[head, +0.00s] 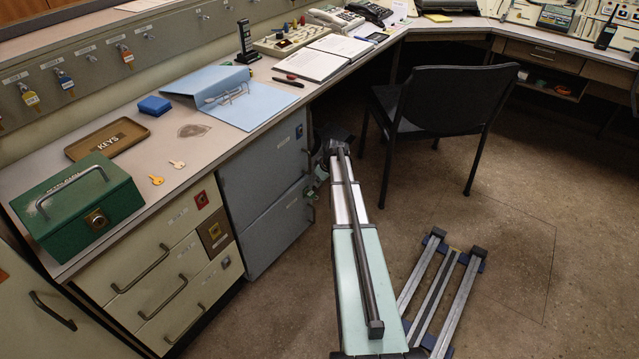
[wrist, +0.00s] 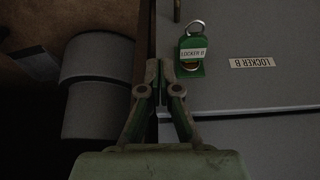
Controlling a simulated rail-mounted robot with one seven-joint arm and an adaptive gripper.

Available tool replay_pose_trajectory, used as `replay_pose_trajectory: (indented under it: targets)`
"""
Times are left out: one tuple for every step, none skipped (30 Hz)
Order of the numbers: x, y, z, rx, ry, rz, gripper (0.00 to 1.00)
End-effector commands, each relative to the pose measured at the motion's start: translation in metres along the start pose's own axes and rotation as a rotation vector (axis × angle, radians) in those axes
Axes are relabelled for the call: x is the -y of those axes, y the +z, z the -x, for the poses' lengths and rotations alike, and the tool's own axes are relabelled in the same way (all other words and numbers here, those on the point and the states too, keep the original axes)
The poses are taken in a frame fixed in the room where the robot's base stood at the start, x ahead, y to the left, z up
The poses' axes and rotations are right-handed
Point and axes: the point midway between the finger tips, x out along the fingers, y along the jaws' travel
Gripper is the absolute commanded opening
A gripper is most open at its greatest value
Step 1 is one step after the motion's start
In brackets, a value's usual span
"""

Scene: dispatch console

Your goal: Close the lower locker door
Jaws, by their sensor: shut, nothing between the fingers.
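The grey locker under the desk has an upper door (head: 262,160) and a lower door (head: 275,235). My gripper (head: 316,186) is at the locker's right edge, partly hidden by my arm. In the wrist view my gripper (wrist: 165,68) is shut and empty, its fingertips overlapping the door's edge; contact is unclear.
A black chair (head: 445,100) stands to the right of my arm. Cream drawers (head: 160,270) adjoin the locker on the left. The desk above holds a green cash box (head: 75,205), a KEYS tray (head: 108,138) and a blue binder (head: 235,95). Floor is open at right.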

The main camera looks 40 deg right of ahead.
Motion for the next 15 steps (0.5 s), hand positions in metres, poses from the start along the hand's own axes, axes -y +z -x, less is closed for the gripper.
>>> replay_pose_trajectory:
  targets:
    - [0.0,0.002,0.001,0.0,0.0,0.0,0.0]
    - [0.001,0.003,0.001,0.0,0.0,0.0,0.0]
    - [0.001,0.005,0.002,0.0,0.0,0.0,0.0]
    - [0.001,0.008,0.003,0.0,0.0,0.0,0.0]
    - [0.002,0.011,0.004,0.0,-0.001,0.0,0.0]
    - [0.002,0.015,0.006,0.0,-0.001,0.001,0.0]
    - [0.003,0.019,0.008,0.0,-0.002,0.001,0.0]
    - [0.004,0.023,0.009,0.0,-0.002,0.003,0.0]
    - [0.004,0.029,0.012,0.0,-0.003,0.005,0.0]
    - [0.005,0.034,0.014,0.0,-0.004,0.007,0.0]
    - [0.005,0.035,0.019,-0.001,-0.003,0.008,0.0]
    - [0.004,0.032,0.031,-0.002,-0.002,0.008,0.0]
    - [0.004,0.032,0.037,-0.002,-0.002,0.008,0.0]
    - [0.004,0.032,0.044,-0.002,-0.002,0.008,0.0]
    - [0.004,0.032,0.052,-0.002,-0.002,0.008,0.0]
